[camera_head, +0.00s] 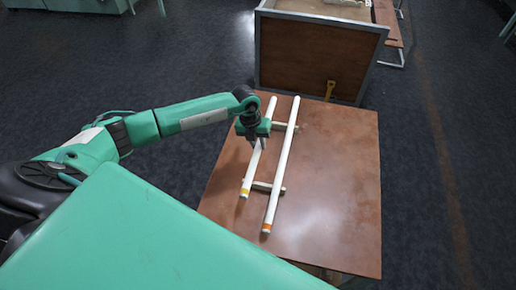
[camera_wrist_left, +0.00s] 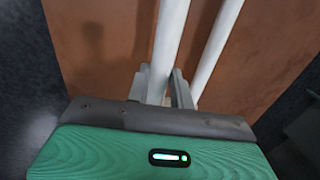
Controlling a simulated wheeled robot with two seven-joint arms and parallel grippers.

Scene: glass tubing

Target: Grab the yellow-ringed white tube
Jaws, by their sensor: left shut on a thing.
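The yellow-ringed white tube (camera_head: 250,174) is the left one of two long white tubes on the table, with its yellow ring at the near end. My left gripper (camera_head: 257,143) is shut on it around its middle, reaching down from above. In the left wrist view the tube (camera_wrist_left: 168,45) runs between the two fingers (camera_wrist_left: 160,88). I cannot tell whether the tube rests on the wooden supports or is slightly raised. My right gripper is not in view.
A second white tube (camera_head: 282,163) with an orange-red ring lies close on the right, across two wooden supports (camera_head: 262,186). The brown table (camera_head: 335,190) is bare to the right. A framed wooden box (camera_head: 300,55) stands beyond its far edge.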

